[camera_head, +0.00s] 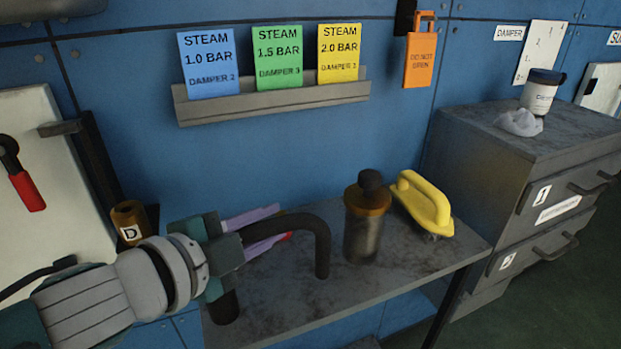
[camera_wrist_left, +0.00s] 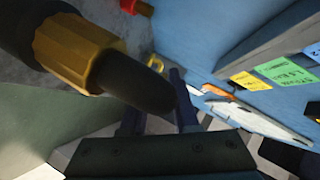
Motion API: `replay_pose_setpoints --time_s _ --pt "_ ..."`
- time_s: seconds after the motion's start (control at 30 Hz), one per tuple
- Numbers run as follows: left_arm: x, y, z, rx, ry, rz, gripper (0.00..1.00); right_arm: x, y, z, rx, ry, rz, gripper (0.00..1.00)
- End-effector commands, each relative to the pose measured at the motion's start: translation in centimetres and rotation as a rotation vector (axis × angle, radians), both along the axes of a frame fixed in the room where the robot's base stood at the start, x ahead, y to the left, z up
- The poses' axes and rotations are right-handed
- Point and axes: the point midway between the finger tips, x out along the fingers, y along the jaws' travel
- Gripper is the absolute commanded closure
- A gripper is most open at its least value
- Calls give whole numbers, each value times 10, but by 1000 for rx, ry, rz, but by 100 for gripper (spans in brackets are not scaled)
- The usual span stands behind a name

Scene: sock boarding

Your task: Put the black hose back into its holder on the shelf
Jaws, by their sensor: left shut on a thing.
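The black hose (camera_head: 310,235) runs out of the fingers of my left gripper (camera_head: 235,245), arches to the right and bends down toward the shelf (camera_head: 290,310). The left gripper is shut on the hose above the shelf's left part. A short dark cylinder (camera_head: 225,308) stands below the gripper; I cannot tell whether it is the holder. In the left wrist view a black tube-like piece (camera_wrist_left: 135,85) with a brass-coloured collar (camera_wrist_left: 80,50) lies close before the fingers; I cannot tell whether it is the hose. My right gripper is not in view.
A dark bottle (camera_head: 362,235) with a brass collar and a yellow-handled brush (camera_head: 425,200) stand to the right on the shelf. A brass piece marked D (camera_head: 128,222) is behind my left arm. A grey drawer cabinet (camera_head: 490,170) stands at the right.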

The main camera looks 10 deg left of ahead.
Motion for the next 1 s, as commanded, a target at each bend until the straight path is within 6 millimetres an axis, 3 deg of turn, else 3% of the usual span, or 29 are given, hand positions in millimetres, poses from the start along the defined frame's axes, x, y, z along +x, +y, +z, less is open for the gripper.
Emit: replay_pose_setpoints --time_s 0.1,0.13,0.43,0.77,1.0 --pt "0 0 -3 -1 -2 0 100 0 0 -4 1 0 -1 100" --pt "0 0 -2 -1 -2 0 69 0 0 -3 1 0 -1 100" --pt "0 0 -2 -1 -1 0 37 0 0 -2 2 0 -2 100" --pt "-5 2 -2 1 2 1 37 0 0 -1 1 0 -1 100" --pt "-41 16 11 2 4 0 37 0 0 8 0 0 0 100"
